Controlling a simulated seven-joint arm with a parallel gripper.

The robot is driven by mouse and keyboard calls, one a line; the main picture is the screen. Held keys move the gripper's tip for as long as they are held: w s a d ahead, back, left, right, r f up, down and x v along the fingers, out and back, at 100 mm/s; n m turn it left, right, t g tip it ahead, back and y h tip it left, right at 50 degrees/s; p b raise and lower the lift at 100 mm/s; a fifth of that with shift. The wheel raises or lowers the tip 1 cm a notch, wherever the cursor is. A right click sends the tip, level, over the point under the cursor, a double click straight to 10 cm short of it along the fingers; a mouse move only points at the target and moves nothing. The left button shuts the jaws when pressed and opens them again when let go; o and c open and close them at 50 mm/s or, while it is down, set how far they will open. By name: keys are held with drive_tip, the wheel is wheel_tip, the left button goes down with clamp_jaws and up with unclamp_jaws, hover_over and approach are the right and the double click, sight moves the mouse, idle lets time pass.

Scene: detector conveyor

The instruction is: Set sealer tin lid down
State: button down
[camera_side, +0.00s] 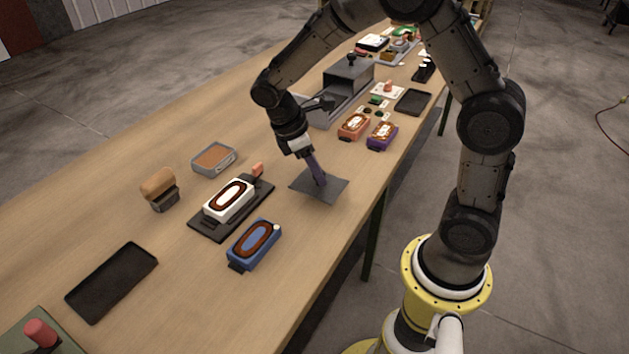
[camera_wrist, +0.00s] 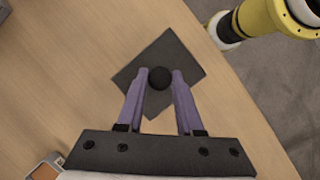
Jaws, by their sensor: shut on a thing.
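My gripper (camera_wrist: 160,75) points down with its purple fingers closed on a round black knob (camera_wrist: 159,78), which I take to be the sealer tin lid's. Directly under it is a flat dark grey square plate (camera_side: 332,191), which also shows in the wrist view (camera_wrist: 184,56). I cannot tell whether this plate is the lid itself or a mat beneath it. In the side view the fingertips are right at the plate, low over the table, and the knob is hidden. An open grey tin with brown contents (camera_side: 213,158) stands left of my gripper.
A white case on a black stand (camera_side: 230,201) and a blue case (camera_side: 254,244) lie nearby at lower left. A brown-topped block (camera_side: 159,187) and an empty black tray (camera_side: 111,282) are farther left. Orange (camera_side: 354,126) and purple (camera_side: 382,135) cases stand behind. The table's front edge is close.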

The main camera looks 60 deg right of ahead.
sight(315, 183)
drive_tip(key=shift+w+f, duration=0.15)
drive_tip(key=shift+f, duration=0.8)
drive_tip(key=shift+w+f, duration=0.1)
drive_tip(key=shift+f, duration=0.85)
drive_tip(key=shift+f, duration=0.15)
drive_tip(key=c, duration=0.5)
unclamp_jaws()
drive_tip(key=shift+c, duration=0.2)
drive_tip(key=v, duration=1.2)
drive_tip(key=s+a+r+m+t+y, duration=0.1)
drive_tip(key=s+r+m+t, duration=0.2)
drive_tip(key=s, duration=0.6)
drive_tip(key=s+a+r+m+t+y, duration=0.1)
drive_tip(key=s+r+m+t, duration=0.3)
drive_tip(key=s, duration=0.6)
drive_tip(key=shift+r+m+t+y, duration=0.15)
drive_tip(key=shift+m+t+y, duration=0.45)
drive_tip(key=shift+m+t, duration=0.35)
